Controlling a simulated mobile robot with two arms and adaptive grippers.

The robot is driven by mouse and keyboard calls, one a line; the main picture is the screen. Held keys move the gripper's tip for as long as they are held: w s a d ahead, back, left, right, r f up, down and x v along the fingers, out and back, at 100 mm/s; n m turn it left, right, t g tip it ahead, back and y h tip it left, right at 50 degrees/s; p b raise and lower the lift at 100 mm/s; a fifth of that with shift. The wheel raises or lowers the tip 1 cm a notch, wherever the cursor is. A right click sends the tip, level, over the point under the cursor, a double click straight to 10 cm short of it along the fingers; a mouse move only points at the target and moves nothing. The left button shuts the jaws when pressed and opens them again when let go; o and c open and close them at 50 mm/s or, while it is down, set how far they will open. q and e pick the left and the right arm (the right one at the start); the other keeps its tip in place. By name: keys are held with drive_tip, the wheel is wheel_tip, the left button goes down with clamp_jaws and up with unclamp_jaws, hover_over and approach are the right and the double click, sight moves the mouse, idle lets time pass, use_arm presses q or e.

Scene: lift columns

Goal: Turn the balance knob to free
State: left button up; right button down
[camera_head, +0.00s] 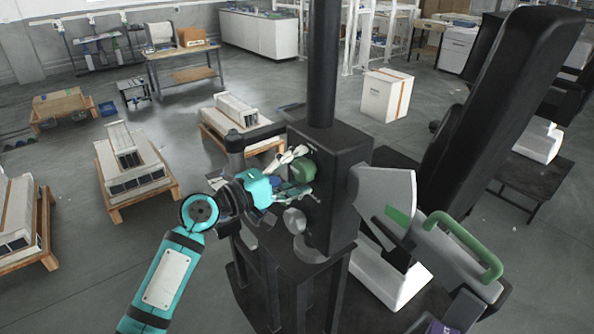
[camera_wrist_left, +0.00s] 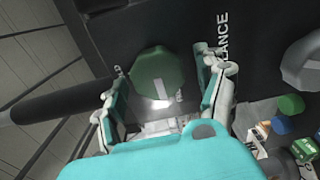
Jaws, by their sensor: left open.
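The green balance knob (camera_head: 301,170) sits on the side of a black box on a dark column. In the left wrist view the knob (camera_wrist_left: 157,75) shows a white pointer mark on its lower part. The lettering "LANCE" is beside it, with its start hidden by a finger. My left gripper (camera_head: 295,173) is open at the knob. In the wrist view its two fingers (camera_wrist_left: 168,82) stand on either side of the knob, with visible gaps. My right gripper is in neither view.
A grey round part (camera_head: 294,220) is below the knob on the same box. A black bar (camera_wrist_left: 65,98) lies left of the fingers in the wrist view. A grey part with a green handle (camera_head: 465,245) is at right. Pallets (camera_head: 135,165) stand on the floor at left.

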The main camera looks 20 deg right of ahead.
use_arm(q)
drive_tip(key=v, duration=1.2)
